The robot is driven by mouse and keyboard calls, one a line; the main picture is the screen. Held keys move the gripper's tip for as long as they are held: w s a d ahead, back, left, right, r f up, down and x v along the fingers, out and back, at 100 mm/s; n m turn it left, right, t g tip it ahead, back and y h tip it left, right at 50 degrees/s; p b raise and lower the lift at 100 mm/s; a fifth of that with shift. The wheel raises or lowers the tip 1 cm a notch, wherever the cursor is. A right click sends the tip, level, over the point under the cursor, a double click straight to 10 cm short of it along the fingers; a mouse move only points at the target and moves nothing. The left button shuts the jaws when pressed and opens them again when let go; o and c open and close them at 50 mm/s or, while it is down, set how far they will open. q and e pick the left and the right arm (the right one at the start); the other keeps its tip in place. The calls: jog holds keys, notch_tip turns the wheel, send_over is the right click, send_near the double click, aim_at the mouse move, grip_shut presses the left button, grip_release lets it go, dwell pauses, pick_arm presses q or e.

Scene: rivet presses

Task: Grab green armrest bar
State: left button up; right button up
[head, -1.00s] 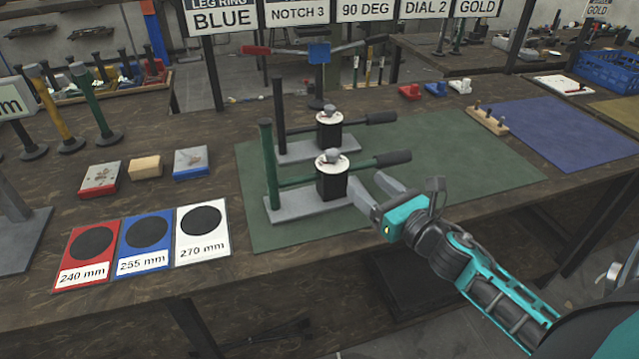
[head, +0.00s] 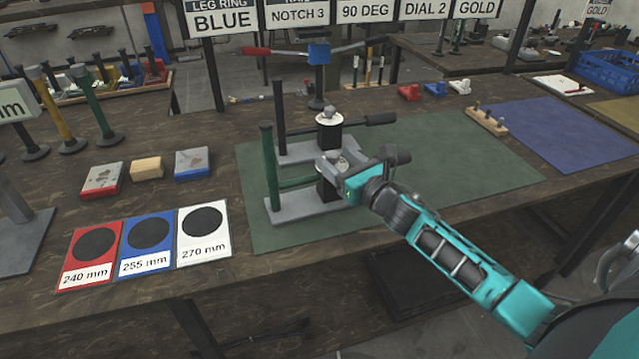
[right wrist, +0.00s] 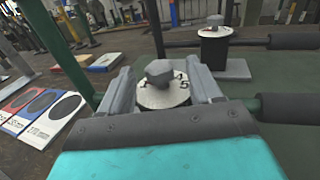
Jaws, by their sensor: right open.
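The green armrest bar (head: 296,182) runs from a green upright post (head: 269,165) on a grey base plate (head: 297,210) into a black block (head: 327,189) with a numbered dial. Its dark grip end shows behind my gripper in the head view and at the right in the right wrist view (right wrist: 288,107). My right gripper (head: 333,170) is open at the dial. In the right wrist view its two fingers (right wrist: 163,90) stand on either side of the white dial and its grey knob (right wrist: 159,73). Contact is unclear. My left gripper is not in view.
A similar black-barred fixture (head: 329,128) stands just behind. The green mat (head: 450,160) is clear to the right. Red, blue and white cards (head: 146,262) lie at the left, with small blocks (head: 147,168) behind them.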

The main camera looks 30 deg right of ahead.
jog(key=shift+w+a, duration=0.1)
jog(key=shift+w, duration=1.1)
jog(key=shift+c, duration=0.2)
grip_shut()
jog(key=shift+r, duration=0.1)
